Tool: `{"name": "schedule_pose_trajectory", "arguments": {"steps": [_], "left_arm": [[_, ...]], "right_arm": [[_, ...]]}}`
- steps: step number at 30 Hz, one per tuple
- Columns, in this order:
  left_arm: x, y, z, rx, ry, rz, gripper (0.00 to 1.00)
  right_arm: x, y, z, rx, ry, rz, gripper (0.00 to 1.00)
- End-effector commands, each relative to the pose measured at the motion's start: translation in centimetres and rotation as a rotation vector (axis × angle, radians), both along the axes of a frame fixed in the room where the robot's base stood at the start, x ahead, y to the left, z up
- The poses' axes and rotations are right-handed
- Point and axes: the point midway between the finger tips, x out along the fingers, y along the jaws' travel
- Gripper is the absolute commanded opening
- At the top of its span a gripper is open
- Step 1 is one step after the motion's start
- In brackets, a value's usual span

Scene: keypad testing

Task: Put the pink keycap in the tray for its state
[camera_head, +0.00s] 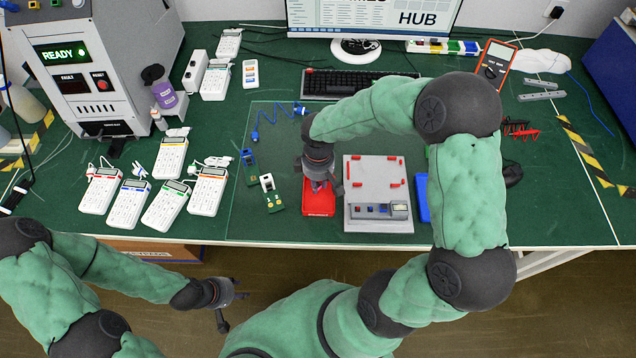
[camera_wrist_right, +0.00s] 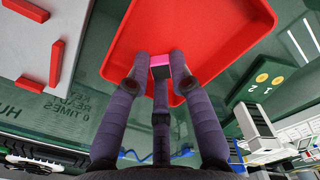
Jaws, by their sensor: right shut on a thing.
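The pink keycap (camera_wrist_right: 161,61) is held between the fingertips of my right gripper (camera_wrist_right: 161,72), over the red tray (camera_wrist_right: 220,28) in the right wrist view. A dark face shows below its pink side. In the head view my right gripper (camera_head: 319,184) is above the far part of the red tray (camera_head: 319,208), and the keycap is mostly hidden by the fingers. A blue tray (camera_head: 422,197) is partly hidden by my right arm. My left gripper (camera_head: 232,308) is open and empty in front of the table's near edge.
A grey test fixture (camera_head: 378,217) with red clamps stands right of the red tray. Small green boards (camera_head: 271,193) lie to its left. Several white keypads (camera_head: 129,204) are at the left, near a machine reading READY (camera_head: 63,53). A keyboard (camera_head: 340,84) lies behind.

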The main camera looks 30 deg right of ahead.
Motion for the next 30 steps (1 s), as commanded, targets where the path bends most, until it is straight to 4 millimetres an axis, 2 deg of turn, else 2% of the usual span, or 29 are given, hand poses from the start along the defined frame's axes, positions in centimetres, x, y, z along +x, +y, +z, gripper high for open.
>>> {"name": "schedule_pose_trajectory", "arguments": {"steps": [8,9,10,20,25,30], "left_arm": [[0.0,0.0,-0.2,0.000,-0.001,0.000,0.40],[0.0,0.0,-0.1,0.000,-0.001,0.000,0.40],[0.0,0.0,-0.1,0.000,-0.001,0.000,0.40],[0.0,0.0,0.0,0.000,0.000,0.000,0.40],[0.0,0.0,0.9,0.000,0.000,0.000,0.40],[0.0,0.0,2.4,0.000,-0.001,0.000,0.40]], "right_arm": [[0.0,0.0,-0.3,0.000,0.000,0.000,0.10],[0.0,0.0,-0.2,-0.001,-0.001,0.000,0.31],[0.0,0.0,-0.2,-0.001,-0.001,0.000,0.32],[0.0,0.0,0.0,-0.001,-0.001,0.000,0.32],[0.1,0.0,1.6,0.000,-0.003,-0.001,0.32],[0.1,0.0,5.0,-0.001,-0.004,0.001,0.32]]}}
